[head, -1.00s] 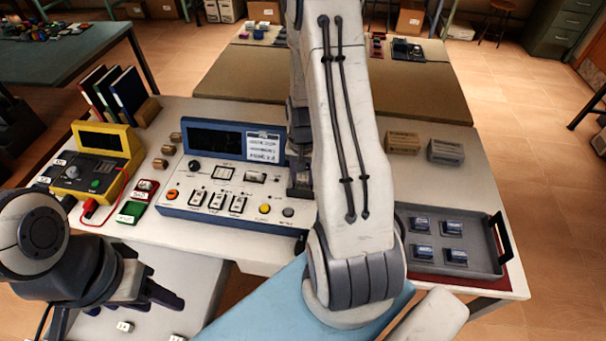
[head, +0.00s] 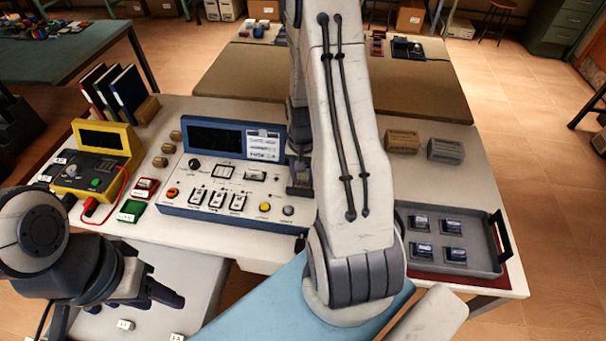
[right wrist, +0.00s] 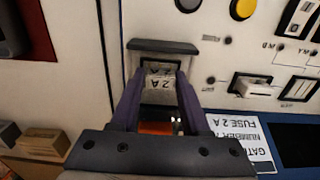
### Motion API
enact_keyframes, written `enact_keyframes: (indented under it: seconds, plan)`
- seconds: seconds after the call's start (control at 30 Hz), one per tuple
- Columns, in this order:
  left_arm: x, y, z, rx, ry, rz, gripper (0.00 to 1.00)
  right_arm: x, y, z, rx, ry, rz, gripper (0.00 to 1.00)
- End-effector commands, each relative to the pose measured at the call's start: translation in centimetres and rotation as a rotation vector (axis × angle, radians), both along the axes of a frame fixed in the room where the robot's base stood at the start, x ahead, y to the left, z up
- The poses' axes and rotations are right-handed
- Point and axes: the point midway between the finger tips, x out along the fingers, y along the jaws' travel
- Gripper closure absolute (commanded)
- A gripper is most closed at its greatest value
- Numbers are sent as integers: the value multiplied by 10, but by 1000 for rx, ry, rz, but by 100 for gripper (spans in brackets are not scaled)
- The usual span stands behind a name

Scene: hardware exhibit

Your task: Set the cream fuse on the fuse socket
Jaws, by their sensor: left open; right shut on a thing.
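My right gripper (right wrist: 158,82) is shut on the cream fuse (right wrist: 160,88), marked "2 A", in the right wrist view. Just beyond the fingertips is a dark grey rim (right wrist: 163,46) on the panel, which looks like the fuse socket. The fuse lines up with it, but I cannot tell whether it touches or is seated. In the head view my right forearm hides most of this spot. My left gripper (head: 162,293) is open and empty at the lower left, above a pale surface.
The blue-edged control panel (head: 180,207) carries knobs, switches and a display. A yellow meter (head: 132,142) stands to its left. A grey tray (head: 484,262) with several small blocks is at the right, with two boxes (head: 402,142) (head: 446,151) behind it.

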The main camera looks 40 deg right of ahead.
Motion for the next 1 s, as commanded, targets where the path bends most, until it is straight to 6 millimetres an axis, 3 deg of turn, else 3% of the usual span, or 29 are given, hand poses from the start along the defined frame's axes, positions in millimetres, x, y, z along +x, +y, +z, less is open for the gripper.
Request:
enact_keyframes:
  seconds: [1.0]
  plan:
    - [0,0,-3,0,0,0,50,0,0,-7,0,0,0,100]
